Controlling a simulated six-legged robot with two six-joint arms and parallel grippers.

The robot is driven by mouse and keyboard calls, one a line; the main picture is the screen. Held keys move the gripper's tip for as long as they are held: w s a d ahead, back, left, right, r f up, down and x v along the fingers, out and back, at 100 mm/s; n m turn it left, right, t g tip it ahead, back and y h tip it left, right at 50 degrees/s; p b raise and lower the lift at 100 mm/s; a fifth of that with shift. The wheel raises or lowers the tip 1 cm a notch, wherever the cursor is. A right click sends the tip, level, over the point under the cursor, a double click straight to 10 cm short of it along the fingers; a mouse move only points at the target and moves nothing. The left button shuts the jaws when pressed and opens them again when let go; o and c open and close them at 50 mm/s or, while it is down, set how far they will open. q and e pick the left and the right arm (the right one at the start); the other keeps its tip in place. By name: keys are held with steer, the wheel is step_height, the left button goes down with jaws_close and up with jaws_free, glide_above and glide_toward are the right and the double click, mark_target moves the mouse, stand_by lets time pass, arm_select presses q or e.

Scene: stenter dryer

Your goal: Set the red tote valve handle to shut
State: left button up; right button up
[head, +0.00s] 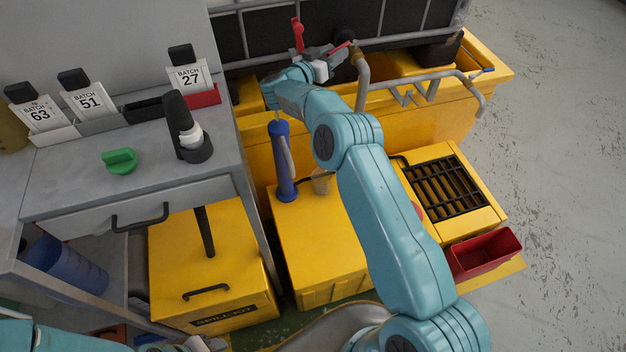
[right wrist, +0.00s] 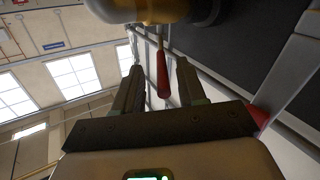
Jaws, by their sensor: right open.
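The red tote valve handle (head: 340,48) sticks out from a brass valve (head: 357,55) at the front of the caged tote. My right gripper (head: 327,58) is open beside the valve. In the right wrist view, the red handle (right wrist: 162,75) lies between the two open fingers (right wrist: 157,85), with a visible gap on each side. The brass valve body (right wrist: 150,10) shows above it. Only a cut-off bit of my left arm's end (head: 198,344) shows at the bottom edge of the head view; its jaws cannot be made out.
A second red part (head: 297,35) stands upright left of the valve. The tote's grey cage bars (head: 300,42) run behind the gripper. A pipe (head: 363,85) drops beside the valve over the yellow bund (head: 440,110). A blue cylinder (head: 283,165) stands below my right forearm.

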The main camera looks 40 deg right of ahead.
steer(key=s+d+n+t+y+p, duration=0.5)
steer(key=s+n+t+y+p, duration=0.3)
steer(key=t, duration=0.3)
steer(key=w+a+b+v, duration=0.15)
steer(key=b+v, duration=0.35)
steer(key=v, duration=1)
steer(key=s+a+f+n+g+y, duration=0.2)
steer(key=a+f+y, duration=0.7)
steer(key=a+f, duration=1)
steer(key=s+g, duration=0.2)
steer(key=g, duration=0.2)
steer(key=shift+s+g, duration=0.25)
steer(key=shift+g, duration=0.05)
steer(key=shift+f, duration=0.1)
